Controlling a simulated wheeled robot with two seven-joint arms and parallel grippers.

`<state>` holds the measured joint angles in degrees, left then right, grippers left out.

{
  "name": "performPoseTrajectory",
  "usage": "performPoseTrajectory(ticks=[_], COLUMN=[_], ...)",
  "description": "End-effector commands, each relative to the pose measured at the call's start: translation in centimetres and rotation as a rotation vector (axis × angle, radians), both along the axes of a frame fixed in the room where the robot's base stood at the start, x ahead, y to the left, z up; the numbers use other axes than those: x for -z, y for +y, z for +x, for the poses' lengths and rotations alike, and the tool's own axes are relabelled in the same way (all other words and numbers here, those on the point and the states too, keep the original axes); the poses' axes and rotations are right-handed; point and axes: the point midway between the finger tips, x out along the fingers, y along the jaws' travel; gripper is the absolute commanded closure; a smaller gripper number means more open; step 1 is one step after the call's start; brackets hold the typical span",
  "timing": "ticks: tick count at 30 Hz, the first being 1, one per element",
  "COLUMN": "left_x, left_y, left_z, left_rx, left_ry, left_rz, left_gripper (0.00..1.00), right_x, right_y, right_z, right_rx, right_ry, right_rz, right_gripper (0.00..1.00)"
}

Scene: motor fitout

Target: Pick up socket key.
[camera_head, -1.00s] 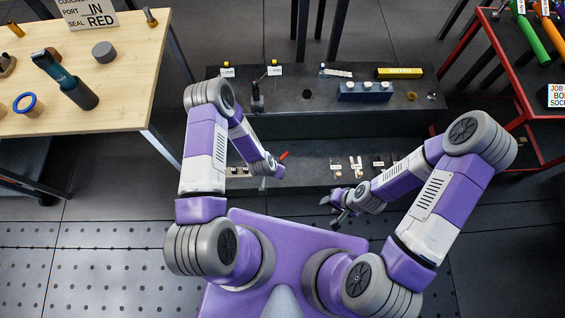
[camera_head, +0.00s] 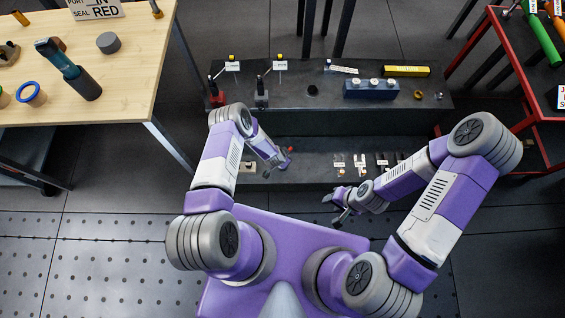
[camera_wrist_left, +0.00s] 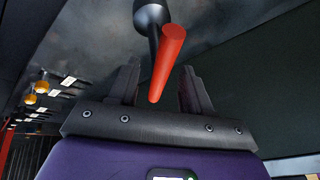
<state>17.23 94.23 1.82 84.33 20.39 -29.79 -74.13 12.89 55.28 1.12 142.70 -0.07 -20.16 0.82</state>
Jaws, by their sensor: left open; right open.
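A tool with a red cylindrical handle and a dark round-headed shaft, which looks like the socket key (camera_wrist_left: 168,62), is close in front of my left gripper in the left wrist view. Its handle reaches down between the two fingers, apart from closed contact. My left gripper (camera_wrist_left: 161,88) is open. In the head view my left gripper (camera_head: 281,161) is over the lower step, with a small red bit of the tool (camera_head: 291,149) showing beside it. My right gripper (camera_head: 337,207) is open and empty, in front of the lower step. The tool's lower end is hidden.
The dark stepped bench (camera_head: 330,117) carries a blue block (camera_head: 371,90), a yellow box (camera_head: 406,71) and a red-based piece (camera_head: 215,96). Small labelled parts (camera_head: 360,163) lie on the lower step, right of my left gripper. A wooden table (camera_head: 130,85) stands left, a red-framed rack (camera_head: 520,120) right.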

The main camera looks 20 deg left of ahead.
Motion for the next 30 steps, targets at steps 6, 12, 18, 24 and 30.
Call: performPoseTrajectory(ticks=[6,12,18,24,30], left_x=[-0.05,-0.06,-0.06,-0.10,-0.80], left_y=[0.00,0.02,0.04,0.07,0.10], left_z=[0.06,0.05,0.06,0.15,0.19], left_rx=[-0.001,-0.001,-0.001,-0.002,-0.001], left_ry=[0.000,0.000,0.000,-0.003,-0.004], left_rz=[0.000,0.000,0.000,0.001,0.002], left_gripper=[0.51,0.82,1.00,1.00,1.00], right_x=[-0.07,-0.07,-0.07,-0.07,-0.43], right_y=[0.01,0.01,0.00,0.00,0.01], right_z=[0.00,0.02,0.01,0.01,0.02], right_rx=[0.000,0.000,0.000,0.000,0.000], right_ry=[0.000,0.000,0.000,-0.001,0.000], right_rz=[0.000,0.000,0.000,0.000,0.000], right_gripper=[0.57,0.57,0.57,0.57,0.57])
